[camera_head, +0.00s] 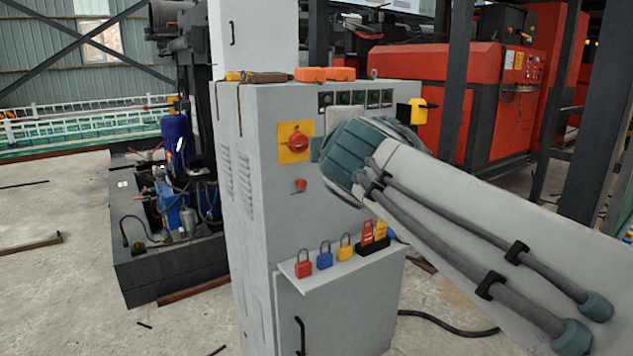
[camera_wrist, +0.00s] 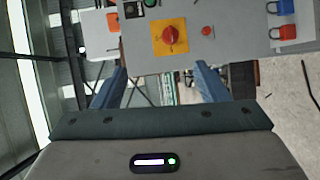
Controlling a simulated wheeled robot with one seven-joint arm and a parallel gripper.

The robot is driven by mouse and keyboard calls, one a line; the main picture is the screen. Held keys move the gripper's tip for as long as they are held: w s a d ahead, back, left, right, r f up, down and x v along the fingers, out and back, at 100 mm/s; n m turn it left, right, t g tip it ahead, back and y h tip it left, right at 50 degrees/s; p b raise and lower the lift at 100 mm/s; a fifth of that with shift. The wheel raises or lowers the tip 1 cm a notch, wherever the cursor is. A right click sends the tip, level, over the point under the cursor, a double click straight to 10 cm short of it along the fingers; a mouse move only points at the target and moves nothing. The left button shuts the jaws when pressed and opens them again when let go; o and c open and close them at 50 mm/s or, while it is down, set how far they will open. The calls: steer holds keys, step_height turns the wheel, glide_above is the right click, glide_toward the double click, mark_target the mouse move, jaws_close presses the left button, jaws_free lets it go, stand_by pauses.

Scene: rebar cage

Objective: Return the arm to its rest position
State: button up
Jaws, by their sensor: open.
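My arm (camera_head: 470,205) reaches in from the lower right in the head view, in front of the grey control cabinet (camera_head: 255,200). Its teal joint (camera_head: 360,155) covers part of the cabinet's front, and my gripper is hidden there. In the wrist view my gripper (camera_wrist: 161,68) shows two blue fingers spread wide, with nothing between them. The cabinet (camera_wrist: 235,45) is beyond the fingertips, with the red rotary switch on its yellow plate (camera_wrist: 170,37) and a red button (camera_wrist: 207,30). The switch also shows in the head view (camera_head: 295,141).
A shelf (camera_head: 295,268) on the cabinet front carries red, blue and yellow padlocks and red and yellow tags. Tools and orange cases (camera_head: 325,74) lie on the cabinet top. Blue machinery (camera_head: 175,135) stands left, a red machine (camera_head: 480,80) behind. Floor at left (camera_head: 60,210) is mostly open.

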steer(key=s+d+f+m+g+h+p, duration=0.3)
steer(key=s+d+f+m+g+p, duration=0.75)
steer(key=m+p, duration=0.4)
steer(key=s+d+f+m+g+y+p, duration=0.1)
steer(key=s+f+m+g+p, duration=0.2)
steer(key=s, duration=0.6)
steer(key=shift+s+d+f+m+y+p, duration=0.2)
steer(key=shift+s+d+m+y+p, duration=0.1)
steer(key=shift+m+p, duration=0.75)
steer(key=shift+c, duration=0.4)
